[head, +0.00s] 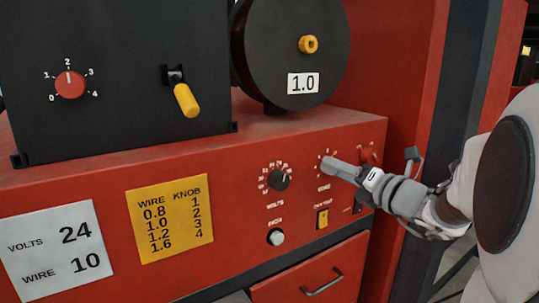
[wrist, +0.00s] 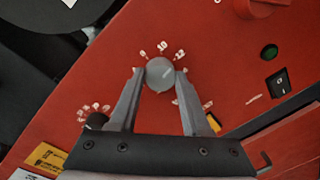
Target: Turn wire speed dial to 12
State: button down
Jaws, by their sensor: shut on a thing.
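The wire speed dial is a small round grey knob (wrist: 159,75) on the red machine front. In the wrist view my gripper (wrist: 160,84) has one finger on each side of it, shut on it. White scale numbers, seemingly 8, 10 and 12, arc above the knob; the lower ones are partly covered by the fingers. I cannot make out a pointer mark, so its setting is unclear. A white card (head: 58,250) reads VOLTS 24, WIRE 10.
The black volts dial (head: 279,180) is left of the gripper. Below are a yellow switch (head: 322,218) and a pale button (head: 276,237). A red knob (head: 368,155) sits close right. A yellow wire/knob chart (head: 170,219) is at left. A drawer handle (head: 322,284) protrudes below.

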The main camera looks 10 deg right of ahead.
jog(key=shift+r+m+p, duration=0.1)
jog(key=shift+m+p, duration=0.7)
jog(key=shift+m, duration=0.2)
jog(key=shift+c, duration=1.8)
grip_release()
jog(key=b+v, duration=0.1)
jog(key=v, duration=1.6)
jog(key=shift+s+b, duration=0.2)
jog(key=shift+b, duration=0.2)
jog(key=shift+d, duration=0.15)
